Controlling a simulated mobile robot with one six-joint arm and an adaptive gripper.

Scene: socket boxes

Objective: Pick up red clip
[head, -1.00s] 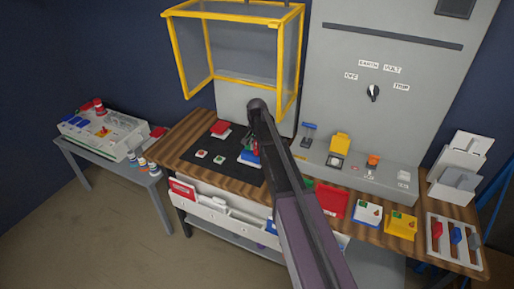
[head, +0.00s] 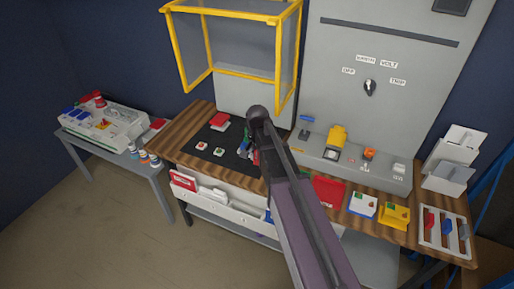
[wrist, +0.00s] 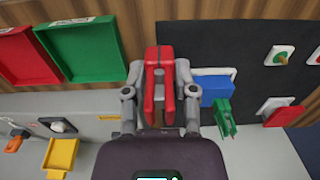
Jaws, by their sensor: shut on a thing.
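In the wrist view my gripper (wrist: 158,75) is shut on the red clip (wrist: 149,95), whose long prongs point toward the camera between the two grey fingers. A green clip (wrist: 224,117) is just right of my gripper, by a blue block (wrist: 213,90) on the black mat. In the head view my gripper (head: 251,147) is over the right part of the black mat (head: 230,163). My arm hides much of it and the blue block there. I cannot tell whether the red clip still touches anything below.
A red tray (wrist: 25,60) and a green tray (wrist: 80,45) lie left of my gripper in the wrist view. A yellow-framed cage (head: 236,70) hangs over the bench's back. A grey panel (head: 385,90) with a knob stands behind. Small socket boxes sit on the mat.

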